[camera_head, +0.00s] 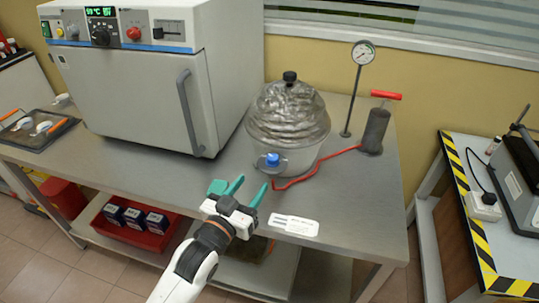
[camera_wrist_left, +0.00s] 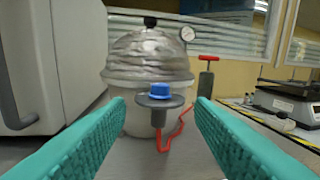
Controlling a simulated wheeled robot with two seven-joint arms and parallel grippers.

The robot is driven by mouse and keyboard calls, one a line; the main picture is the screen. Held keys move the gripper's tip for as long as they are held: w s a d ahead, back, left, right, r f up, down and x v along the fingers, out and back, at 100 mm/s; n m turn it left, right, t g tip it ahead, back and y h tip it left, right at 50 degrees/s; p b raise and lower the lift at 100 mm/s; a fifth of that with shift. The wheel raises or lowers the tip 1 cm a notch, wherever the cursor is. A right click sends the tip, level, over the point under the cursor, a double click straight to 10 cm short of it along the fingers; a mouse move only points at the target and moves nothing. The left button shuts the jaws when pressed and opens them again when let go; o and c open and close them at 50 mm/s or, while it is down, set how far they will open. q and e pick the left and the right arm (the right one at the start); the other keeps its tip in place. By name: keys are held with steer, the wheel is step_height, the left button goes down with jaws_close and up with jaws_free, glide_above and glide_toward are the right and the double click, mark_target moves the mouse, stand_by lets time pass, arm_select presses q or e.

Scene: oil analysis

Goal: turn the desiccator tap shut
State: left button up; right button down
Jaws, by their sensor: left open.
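The desiccator (camera_head: 288,125) is a grey-white vessel with a shiny, crinkled domed lid and a black top knob. It stands on the grey bench and also shows in the left wrist view (camera_wrist_left: 148,60). Its tap (camera_head: 272,160) has a blue knob on its front side, with a red hose at it. In the left wrist view the blue tap knob (camera_wrist_left: 159,90) lies between and beyond the fingers. My left gripper (camera_head: 240,189), with teal fingers, is open and empty in front of the tap, apart from it. My right gripper is not in view.
A red-handled hand pump (camera_head: 375,130) and a gauge on a stand (camera_head: 354,90) are right of the desiccator, with the red hose (camera_head: 318,168) on the bench. A large oven (camera_head: 140,75) stands left. A white label (camera_head: 294,225) lies at the front edge.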

mark_target(270, 161)
arm_select(q)
steer(key=x, duration=1)
steer(key=shift+w+d+p, duration=0.15)
steer(key=shift+p, duration=0.25)
steer(key=c, duration=1)
